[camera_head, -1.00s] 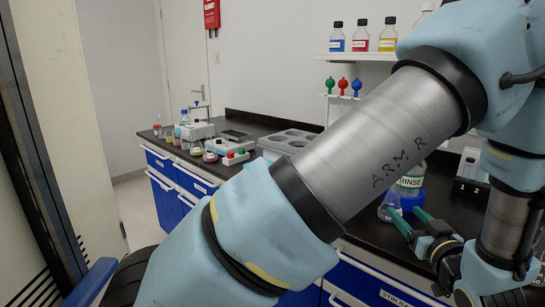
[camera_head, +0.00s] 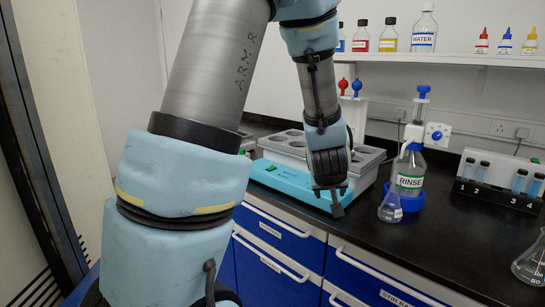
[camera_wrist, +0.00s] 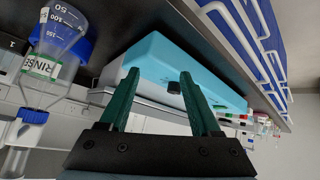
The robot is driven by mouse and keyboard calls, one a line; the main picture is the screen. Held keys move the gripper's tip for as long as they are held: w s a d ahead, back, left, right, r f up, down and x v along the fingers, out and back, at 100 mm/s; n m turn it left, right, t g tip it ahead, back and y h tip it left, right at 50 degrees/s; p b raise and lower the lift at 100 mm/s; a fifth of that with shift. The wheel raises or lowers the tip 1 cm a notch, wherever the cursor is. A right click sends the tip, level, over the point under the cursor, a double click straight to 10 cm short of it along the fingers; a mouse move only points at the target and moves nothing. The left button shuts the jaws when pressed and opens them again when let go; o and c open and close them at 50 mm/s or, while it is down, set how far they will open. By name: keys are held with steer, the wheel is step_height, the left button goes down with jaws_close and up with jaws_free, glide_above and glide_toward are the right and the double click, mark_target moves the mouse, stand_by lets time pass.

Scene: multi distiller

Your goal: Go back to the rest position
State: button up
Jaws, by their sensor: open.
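My gripper (camera_head: 337,208) hangs fingers-down in the head view, in front of the teal face of a grey bath unit (camera_head: 292,183). In the wrist view its two green fingers (camera_wrist: 159,76) stand apart with nothing between them. My upper arm covers the left middle of the head view. A clear flask (camera_head: 390,208) stands upright on the black bench, right of the gripper and apart from it. The RINSE bottle (camera_head: 408,178) stands just behind the flask; the wrist view also shows its label (camera_wrist: 41,66).
A vial rack (camera_head: 497,185) and another glass flask (camera_head: 531,262) are on the bench at right. A shelf (camera_head: 470,61) above holds labelled bottles. Blue drawers (camera_head: 280,240) lie under the bench edge. Bare bench top (camera_head: 440,235) lies right of the flask.

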steer(key=s+a+g+y, duration=0.1)
steer(key=s+a+g, duration=0.2)
steer(key=s+a, duration=0.3)
steer(key=s+a+g+y, duration=0.1)
steer(key=s+a+g, duration=0.3)
steer(key=a, duration=1.1)
steer(key=s, duration=0.3)
steer(key=shift+s+a+f+y, duration=0.15)
steer(key=shift+a+f+y, duration=0.15)
steer(key=shift+a, duration=0.1)
